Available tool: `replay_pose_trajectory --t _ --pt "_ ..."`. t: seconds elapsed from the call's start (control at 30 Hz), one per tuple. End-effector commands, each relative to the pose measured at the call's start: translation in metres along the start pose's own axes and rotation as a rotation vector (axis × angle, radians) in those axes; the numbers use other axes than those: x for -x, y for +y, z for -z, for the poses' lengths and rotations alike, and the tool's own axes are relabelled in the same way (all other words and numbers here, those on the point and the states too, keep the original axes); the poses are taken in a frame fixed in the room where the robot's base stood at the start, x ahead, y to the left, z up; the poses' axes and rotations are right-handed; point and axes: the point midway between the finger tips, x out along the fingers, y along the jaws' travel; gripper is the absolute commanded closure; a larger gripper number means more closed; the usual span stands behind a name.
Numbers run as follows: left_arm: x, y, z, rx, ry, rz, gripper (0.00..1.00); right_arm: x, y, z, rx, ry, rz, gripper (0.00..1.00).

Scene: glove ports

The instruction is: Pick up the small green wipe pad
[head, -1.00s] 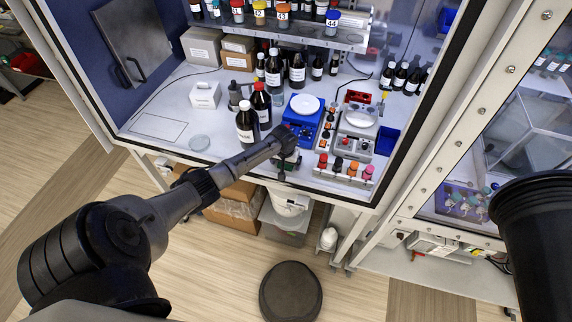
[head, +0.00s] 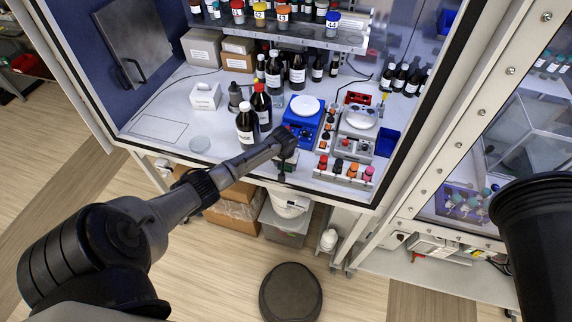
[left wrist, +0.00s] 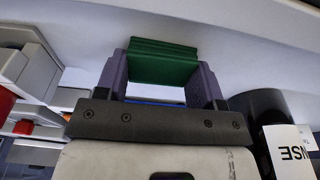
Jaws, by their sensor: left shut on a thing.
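The small green wipe pad (left wrist: 164,60) shows in the left wrist view as a layered green block between the two fingers of my left gripper (left wrist: 162,72). The fingers are shut on its two sides. In the head view my left gripper (head: 284,168) is at the front edge of the cabinet worktop, and the pad is mostly hidden there by the wrist. I cannot tell whether the pad is clear of the worktop. My right gripper is not in view.
Brown bottles (head: 247,125) stand left of my left wrist. A blue balance (head: 302,118) is behind it. A rack of small coloured-cap vials (head: 345,172) is on the right. A white box (head: 205,96) and a clear dish (head: 200,144) have free worktop around them.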

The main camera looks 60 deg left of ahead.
Motion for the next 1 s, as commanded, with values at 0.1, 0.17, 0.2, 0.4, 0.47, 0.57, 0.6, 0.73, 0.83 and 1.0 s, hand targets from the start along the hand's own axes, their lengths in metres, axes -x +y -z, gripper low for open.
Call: replay_pose_trajectory --t 0.1,0.17,0.2,0.4,0.47,0.57,0.6,0.73,0.83,1.0 --pt "0.004 0.0 0.001 0.0 0.001 0.0 0.59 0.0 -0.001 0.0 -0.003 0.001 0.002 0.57" --pt "0.009 0.0 0.002 0.0 0.001 0.0 0.59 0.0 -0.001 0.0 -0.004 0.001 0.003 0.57" --pt "0.013 0.0 0.003 -0.001 0.002 -0.001 0.59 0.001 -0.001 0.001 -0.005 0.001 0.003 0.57" --pt "0.044 0.006 0.004 -0.003 0.001 -0.003 0.59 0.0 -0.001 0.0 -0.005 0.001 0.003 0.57" --pt "0.052 0.018 -0.001 -0.004 0.0 -0.005 0.59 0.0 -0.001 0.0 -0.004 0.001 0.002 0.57" --pt "0.066 0.037 -0.009 -0.004 0.001 -0.004 0.59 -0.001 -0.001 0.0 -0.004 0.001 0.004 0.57" --pt "0.072 0.045 -0.012 -0.003 0.002 -0.005 0.59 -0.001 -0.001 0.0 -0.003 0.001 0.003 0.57" --pt "0.088 0.065 -0.021 -0.002 0.003 -0.004 0.59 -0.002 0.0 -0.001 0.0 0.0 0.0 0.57" --pt "0.097 0.079 -0.026 -0.002 0.0 -0.004 0.59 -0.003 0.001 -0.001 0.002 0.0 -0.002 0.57" --pt "0.109 0.094 -0.033 0.0 0.001 -0.002 0.59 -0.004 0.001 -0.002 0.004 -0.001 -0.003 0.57"
